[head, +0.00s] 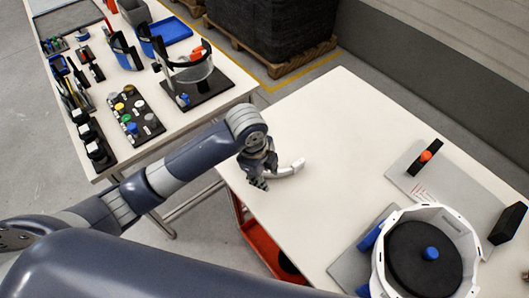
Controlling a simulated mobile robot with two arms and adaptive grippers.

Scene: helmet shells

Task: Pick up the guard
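A white curved piece (288,170), which looks like the guard, is at the near left part of the right-hand table (330,130). My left gripper (259,182) points down at the left end of this piece, close to the table's left edge. The fingers overlap that end, so I cannot tell whether they are closed on it or only beside it. I also cannot tell whether the piece rests on the table or is slightly above it. My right gripper is not in view.
A white shell (470,240) with a black disc inside stands at the lower right. A grey plate (440,185) with black blocks lies behind it. The left table (225,98) carries a clear visor (190,72) and several small parts. The right-hand table's middle is clear.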

